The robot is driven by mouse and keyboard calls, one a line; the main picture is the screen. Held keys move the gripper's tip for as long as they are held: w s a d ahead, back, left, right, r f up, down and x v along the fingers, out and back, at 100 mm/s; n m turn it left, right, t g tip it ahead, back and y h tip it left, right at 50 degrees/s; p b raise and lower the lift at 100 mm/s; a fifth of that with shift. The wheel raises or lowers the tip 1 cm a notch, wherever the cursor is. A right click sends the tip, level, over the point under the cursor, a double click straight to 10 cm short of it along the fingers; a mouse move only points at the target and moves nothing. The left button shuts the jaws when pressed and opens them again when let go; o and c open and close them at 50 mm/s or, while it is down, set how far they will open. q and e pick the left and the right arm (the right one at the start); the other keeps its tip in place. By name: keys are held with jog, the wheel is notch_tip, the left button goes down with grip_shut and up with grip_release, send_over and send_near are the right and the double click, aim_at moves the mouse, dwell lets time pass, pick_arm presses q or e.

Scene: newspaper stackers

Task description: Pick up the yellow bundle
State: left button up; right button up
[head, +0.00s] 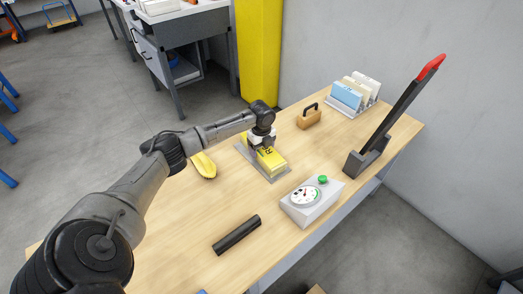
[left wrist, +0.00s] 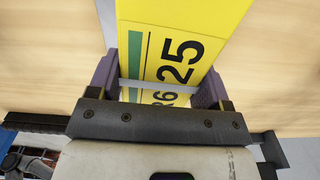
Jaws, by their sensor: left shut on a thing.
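The yellow bundle (head: 271,160) lies on a grey metal plate (head: 276,178) on the wooden table in the head view. My left gripper (head: 262,140) is over its far end, pointing down. In the left wrist view, the yellow bundle (left wrist: 185,35) has a green stripe and black figures reading 25. The two fingers of my left gripper (left wrist: 160,85) stand on either side of it and are shut on it. The bundle appears still on or very close to the plate; I cannot tell whether any gap is there. My right gripper is not in view.
On the table (head: 180,245) are a yellow object (head: 203,165), a black bar (head: 237,235), a dial box with a green button (head: 313,198), a red-handled lever (head: 395,120), a wooden-handled block (head: 309,118) and a rack of pale bundles (head: 355,94). A yellow pillar (head: 259,50) stands behind.

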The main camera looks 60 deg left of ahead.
pick_arm(q)
jog(key=shift+r, duration=0.1)
jog(key=shift+r+p, duration=0.35)
jog(key=shift+r, duration=0.1)
notch_tip(320, 180, up, 3)
jog(key=shift+r+p, duration=0.2)
jog(key=shift+p, duration=0.9)
jog(key=w+d+r+p, duration=0.4)
jog(key=w+d+r, duration=0.2)
jog(key=d, duration=0.4)
jog(key=shift+r+p, duration=0.3)
jog(key=shift+p, duration=0.05)
jog(key=shift+w+r, duration=0.1)
